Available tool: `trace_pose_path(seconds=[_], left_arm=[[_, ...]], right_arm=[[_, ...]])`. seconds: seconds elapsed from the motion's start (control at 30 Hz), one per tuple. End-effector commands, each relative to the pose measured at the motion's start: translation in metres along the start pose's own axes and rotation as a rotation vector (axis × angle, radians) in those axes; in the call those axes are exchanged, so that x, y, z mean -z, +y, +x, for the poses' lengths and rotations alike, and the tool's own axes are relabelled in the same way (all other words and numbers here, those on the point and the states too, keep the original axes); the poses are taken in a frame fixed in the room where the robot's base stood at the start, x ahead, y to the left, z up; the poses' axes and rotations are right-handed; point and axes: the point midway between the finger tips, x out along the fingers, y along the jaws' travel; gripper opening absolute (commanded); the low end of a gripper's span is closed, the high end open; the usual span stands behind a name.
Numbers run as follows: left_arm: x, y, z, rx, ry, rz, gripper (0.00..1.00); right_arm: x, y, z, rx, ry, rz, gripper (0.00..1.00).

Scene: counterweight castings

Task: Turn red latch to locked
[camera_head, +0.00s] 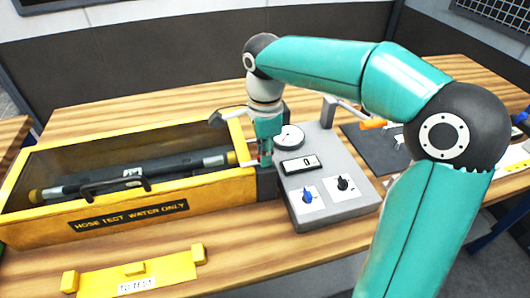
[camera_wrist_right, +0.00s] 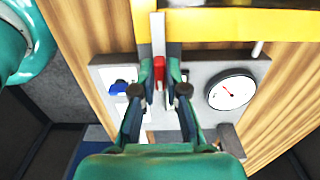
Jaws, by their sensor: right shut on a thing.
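The red latch (camera_wrist_right: 159,70) shows between my right fingers in the right wrist view, beside a pale upright bar (camera_wrist_right: 158,32) at the yellow box's edge. My right gripper (camera_wrist_right: 160,72) is shut on the latch. In the head view my right gripper (camera_head: 265,157) points down at the right end of the yellow box (camera_head: 100,222), by the grey control panel. There the fingers largely hide the latch, so its angle is hard to tell. My left gripper is in neither view.
The grey panel (camera_head: 335,208) carries a round gauge (camera_head: 289,138), a small display (camera_head: 300,165), a blue knob (camera_head: 307,195) and a black knob (camera_head: 343,183). A dark hose (camera_head: 160,167) lies inside the box. A yellow holder (camera_head: 165,268) sits in front. An orange-handled tool (camera_head: 373,124) lies at right.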

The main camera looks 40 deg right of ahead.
Motion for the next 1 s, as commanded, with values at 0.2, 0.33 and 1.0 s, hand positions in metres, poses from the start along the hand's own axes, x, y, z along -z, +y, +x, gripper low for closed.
trace_pose_path(seconds=[0.2,0.33,1.0], left_arm=[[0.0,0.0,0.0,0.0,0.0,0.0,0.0],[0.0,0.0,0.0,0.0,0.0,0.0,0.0],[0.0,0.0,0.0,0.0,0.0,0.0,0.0]], right_arm=[[-0.001,0.0,0.001,-0.002,-0.001,-0.002,0.38],[0.0,0.0,0.0,-0.001,-0.001,-0.002,0.38],[-0.001,-0.001,-0.081,0.003,-0.002,-0.002,0.38]])
